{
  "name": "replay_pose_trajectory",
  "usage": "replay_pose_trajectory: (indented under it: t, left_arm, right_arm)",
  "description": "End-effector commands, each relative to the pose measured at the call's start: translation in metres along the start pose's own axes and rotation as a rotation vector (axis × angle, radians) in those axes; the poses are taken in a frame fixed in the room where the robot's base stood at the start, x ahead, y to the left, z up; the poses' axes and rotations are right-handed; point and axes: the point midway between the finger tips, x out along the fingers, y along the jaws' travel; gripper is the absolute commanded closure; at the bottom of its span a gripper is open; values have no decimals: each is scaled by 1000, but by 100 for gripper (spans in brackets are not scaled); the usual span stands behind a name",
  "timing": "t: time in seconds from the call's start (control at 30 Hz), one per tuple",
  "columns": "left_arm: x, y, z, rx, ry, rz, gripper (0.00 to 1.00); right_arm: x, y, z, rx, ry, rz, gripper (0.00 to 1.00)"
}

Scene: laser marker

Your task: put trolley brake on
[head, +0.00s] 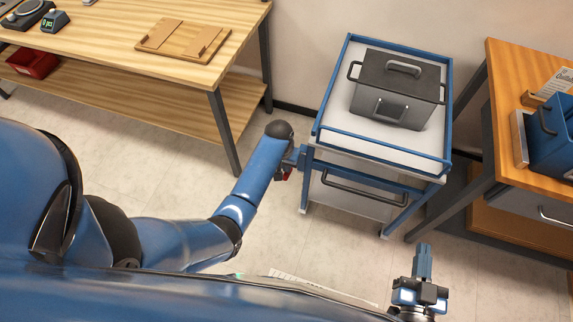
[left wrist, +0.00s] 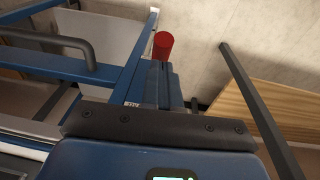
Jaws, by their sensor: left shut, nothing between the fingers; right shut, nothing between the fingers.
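The trolley (head: 335,128) has a blue frame, a white top and a dark handle bar on its front. A small red part (head: 287,174), perhaps its brake, shows low at its left front corner, mostly hidden by my arm. In the left wrist view a red cylinder (left wrist: 163,45) stands just beyond my fingertips; I cannot tell if they touch. My left gripper (head: 299,157) is shut and empty beside the trolley's left front corner post. My right gripper (head: 423,252) is shut and empty, in front of the trolley at the bottom right.
A dark grey lidded case (head: 398,88) sits on the trolley top. A wooden workbench (head: 180,60) stands at the left, its leg near my left arm. Another wooden bench (head: 510,90) with a blue box (head: 553,140) stands at the right, close to the trolley. Floor in front is free.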

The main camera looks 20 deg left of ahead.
Motion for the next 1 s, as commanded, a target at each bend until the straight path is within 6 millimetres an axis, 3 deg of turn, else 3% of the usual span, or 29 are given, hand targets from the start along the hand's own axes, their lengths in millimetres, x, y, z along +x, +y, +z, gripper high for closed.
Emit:
replay_pose_trajectory:
  t: [0.57,0.77,1.0]
  left_arm:
    - [9,-1,12,6,85,0,100]
    - [25,-2,25,15,224,0,100]
    - [55,-4,42,30,442,0,100]
  right_arm:
    - [0,0,0,0,0,0,100]
    - [0,0,6,0,0,0,100]
    - [1,0,34,0,0,0,100]
